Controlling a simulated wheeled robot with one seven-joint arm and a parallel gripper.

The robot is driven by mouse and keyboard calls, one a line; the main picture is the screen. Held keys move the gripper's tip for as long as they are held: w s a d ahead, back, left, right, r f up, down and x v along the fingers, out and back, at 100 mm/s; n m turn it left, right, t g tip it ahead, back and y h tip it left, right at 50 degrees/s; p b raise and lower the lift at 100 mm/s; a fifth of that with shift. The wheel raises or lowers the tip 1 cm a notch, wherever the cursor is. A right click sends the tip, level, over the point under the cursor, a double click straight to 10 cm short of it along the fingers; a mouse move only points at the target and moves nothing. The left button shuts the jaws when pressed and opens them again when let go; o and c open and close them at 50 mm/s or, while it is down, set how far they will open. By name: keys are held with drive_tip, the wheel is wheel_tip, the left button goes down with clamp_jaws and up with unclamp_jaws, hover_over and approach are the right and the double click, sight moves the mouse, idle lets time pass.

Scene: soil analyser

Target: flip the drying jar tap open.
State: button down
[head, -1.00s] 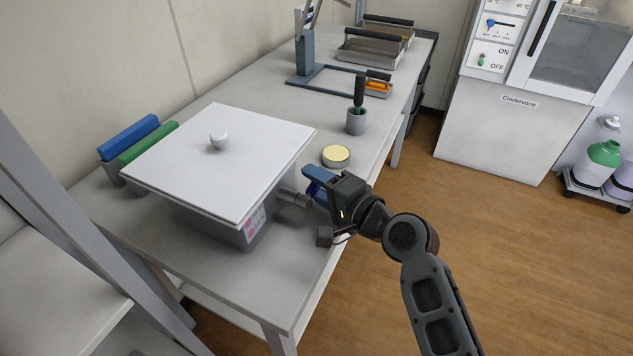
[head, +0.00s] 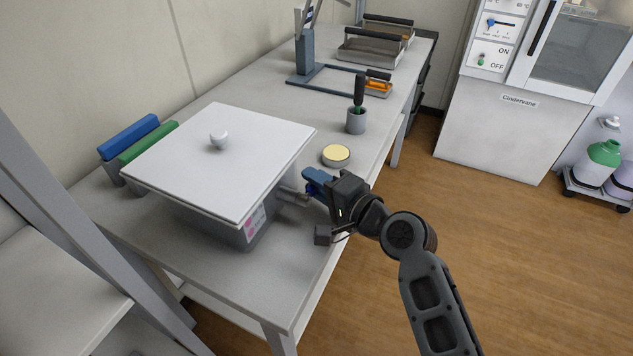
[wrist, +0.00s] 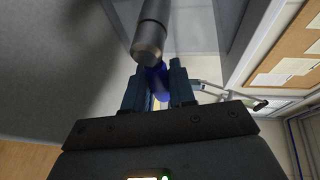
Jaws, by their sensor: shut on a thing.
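The drying jar (head: 194,213) is a grey box with a flat white lid (head: 255,150) and a round white knob, standing on the near part of the bench. A metal spout (head: 290,195) sticks out of its right side; it also shows in the wrist view (wrist: 151,35). The tap (wrist: 157,82) is a blue handle at the spout's end. My gripper (head: 316,186) is at the spout's end, and in the wrist view its fingers (wrist: 160,88) are shut on the blue tap handle from both sides. The fingers partly hide the handle in the head view.
A pale yellow round tin (head: 336,155) and a grey pot with a dark-handled tool (head: 356,121) stand behind my gripper. Blue and green blocks (head: 130,137) are left of the jar. Trays and a stand fill the far bench.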

drive_tip(key=shift+f+n+b, duration=0.1)
drive_tip(key=shift+n+b, duration=0.2)
drive_tip(key=shift+b, duration=0.4)
drive_tip(key=shift+n+t+b, duration=0.3)
drive_tip(key=shift+n+b, duration=0.1)
drive_tip(key=shift+b, duration=0.7)
drive_tip(key=n+b, duration=0.1)
drive_tip(key=b, duration=0.1)
drive_tip(key=n+b, duration=0.1)
drive_tip(key=b, duration=0.1)
drive_tip(key=shift+s+r+t+y, duration=0.15)
drive_tip(key=shift+r+t+y, duration=0.15)
drive_tip(key=shift+r+t, duration=0.1)
drive_tip(key=n+b, duration=0.1)
drive_tip(key=b, duration=0.2)
drive_tip(key=r+n+b, duration=0.1)
drive_tip(key=b, duration=0.2)
drive_tip(key=shift+s+a+r+n+t+y, duration=0.1)
drive_tip(key=shift+s+n+t+y, duration=0.2)
drive_tip(key=shift+t+y, duration=0.1)
drive_tip(key=n+b, duration=0.1)
drive_tip(key=r+b, duration=0.1)
drive_tip(key=b, duration=0.1)
drive_tip(key=shift+s+a+r+n+y, duration=0.1)
drive_tip(key=shift+s+n+y, duration=0.1)
drive_tip(key=shift+n+y, duration=0.2)
drive_tip(key=shift+r, duration=0.1)
drive_tip(key=c, duration=1)
unclamp_jaws()
drive_tip(key=shift+c, duration=0.2)
